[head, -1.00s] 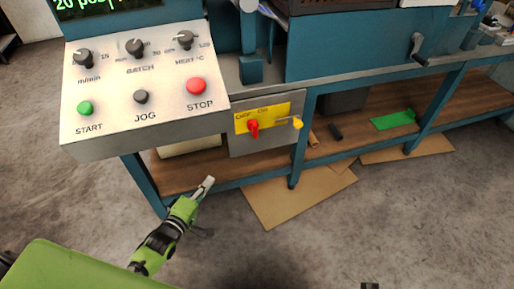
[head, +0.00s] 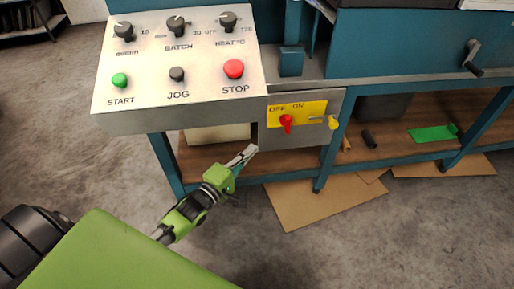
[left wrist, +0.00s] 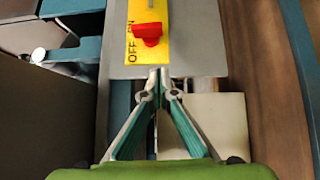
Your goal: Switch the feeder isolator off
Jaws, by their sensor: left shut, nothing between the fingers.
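The feeder isolator is a red rotary handle (head: 286,123) on a yellow plate (head: 312,108) marked OFF and ON, on a grey box (head: 290,138) below the bench top. In the left wrist view the red handle (left wrist: 147,33) is ahead of the fingertips, near the top middle. My left gripper (head: 251,150) is shut and empty, to the left of and a little below the handle in the head view. In the left wrist view its fingertips (left wrist: 160,72) meet just short of the yellow plate and look apart from the handle. My right gripper is not in view.
The control panel (head: 150,90) with green, black and red buttons overhangs the upper left. A wooden lower shelf (head: 380,150) and cardboard (head: 320,200) lie below. The floor in front is open.

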